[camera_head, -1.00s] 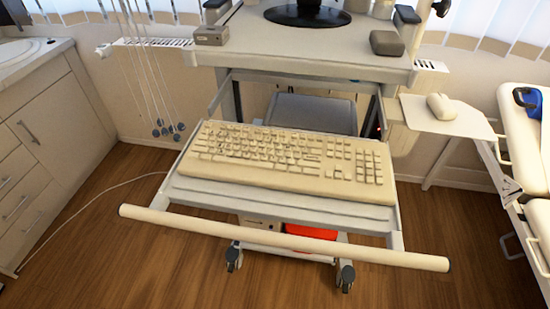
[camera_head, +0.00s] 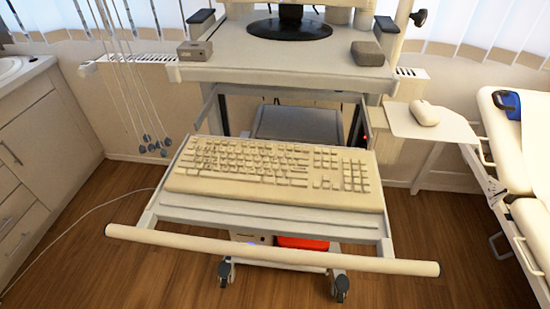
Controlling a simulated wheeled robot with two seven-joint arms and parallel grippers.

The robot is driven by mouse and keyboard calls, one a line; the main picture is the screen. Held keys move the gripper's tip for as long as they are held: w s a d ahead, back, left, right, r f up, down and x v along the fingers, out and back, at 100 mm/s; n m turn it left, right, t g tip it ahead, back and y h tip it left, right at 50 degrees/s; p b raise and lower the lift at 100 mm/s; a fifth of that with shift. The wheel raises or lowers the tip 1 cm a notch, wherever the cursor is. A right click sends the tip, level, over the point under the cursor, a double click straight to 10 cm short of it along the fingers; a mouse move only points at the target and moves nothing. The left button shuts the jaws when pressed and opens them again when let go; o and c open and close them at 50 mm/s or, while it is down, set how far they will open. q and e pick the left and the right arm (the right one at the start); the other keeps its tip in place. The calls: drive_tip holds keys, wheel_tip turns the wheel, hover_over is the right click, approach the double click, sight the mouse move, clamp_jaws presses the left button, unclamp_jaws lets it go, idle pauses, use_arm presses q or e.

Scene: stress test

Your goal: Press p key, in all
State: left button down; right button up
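A cream keyboard (camera_head: 272,172) lies on the pull-out tray (camera_head: 265,216) of a wheeled cart, facing me. Its letter block fills the left and middle, with the number pad at the right. The letters on the keys are too small to read, so I cannot single out the p key. Neither of my grippers is in the head view, and nothing touches the keyboard.
A cream handlebar (camera_head: 270,250) runs across the front of the cart. The cart's upper shelf (camera_head: 285,58) holds a monitor base (camera_head: 290,28), a small grey box (camera_head: 195,52) and a dark grey block (camera_head: 367,53). A mouse (camera_head: 425,113) sits on a side shelf. Cables hang at left.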

clamp_jaws()
idle(1.2)
